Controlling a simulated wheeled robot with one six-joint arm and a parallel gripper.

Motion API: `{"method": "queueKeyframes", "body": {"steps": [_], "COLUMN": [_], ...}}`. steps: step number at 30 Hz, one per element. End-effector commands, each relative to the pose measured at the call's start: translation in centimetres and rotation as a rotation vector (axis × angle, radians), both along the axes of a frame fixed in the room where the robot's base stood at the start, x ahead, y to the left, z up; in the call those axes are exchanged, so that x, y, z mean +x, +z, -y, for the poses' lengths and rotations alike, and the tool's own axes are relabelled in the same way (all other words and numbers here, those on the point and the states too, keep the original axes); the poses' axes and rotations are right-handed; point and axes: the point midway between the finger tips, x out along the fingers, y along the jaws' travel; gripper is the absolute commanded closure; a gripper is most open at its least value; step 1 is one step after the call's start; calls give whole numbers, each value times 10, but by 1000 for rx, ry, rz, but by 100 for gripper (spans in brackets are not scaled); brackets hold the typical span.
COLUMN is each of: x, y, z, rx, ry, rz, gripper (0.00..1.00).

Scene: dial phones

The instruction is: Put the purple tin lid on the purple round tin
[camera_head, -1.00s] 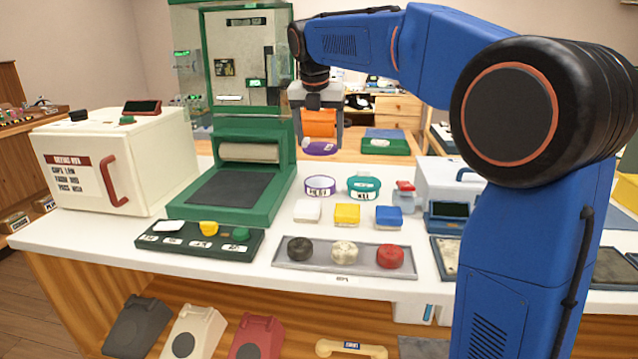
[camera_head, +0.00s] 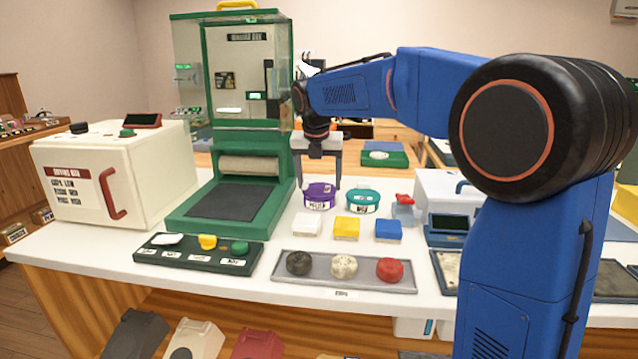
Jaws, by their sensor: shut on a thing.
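The purple round tin (camera_head: 319,204) stands upright on the white counter, with a white label on its front. The purple tin lid (camera_head: 320,188) is at the tin's top, between my fingertips, and looks roughly level. I cannot tell whether it is fully seated. My gripper (camera_head: 319,182) points straight down over the tin and is shut on the lid, one finger on each side.
A teal round tin (camera_head: 363,201) stands close on the right. White, yellow (camera_head: 347,228) and blue blocks lie in front. The green press machine (camera_head: 235,185) is close on the left. A grey tray (camera_head: 343,272) with three round pieces is nearer the front.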

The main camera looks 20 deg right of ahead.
Motion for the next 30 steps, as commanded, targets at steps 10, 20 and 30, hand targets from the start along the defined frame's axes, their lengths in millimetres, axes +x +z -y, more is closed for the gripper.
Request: {"method": "queueKeyframes", "body": {"steps": [10,20,30], "x": [0,0,-3], "y": [-8,-10,6], "z": [0,0,-2], "rx": [0,0,0], "ry": [-1,-1,-1], "rz": [1,0,2], "gripper": [48,7,7]}}
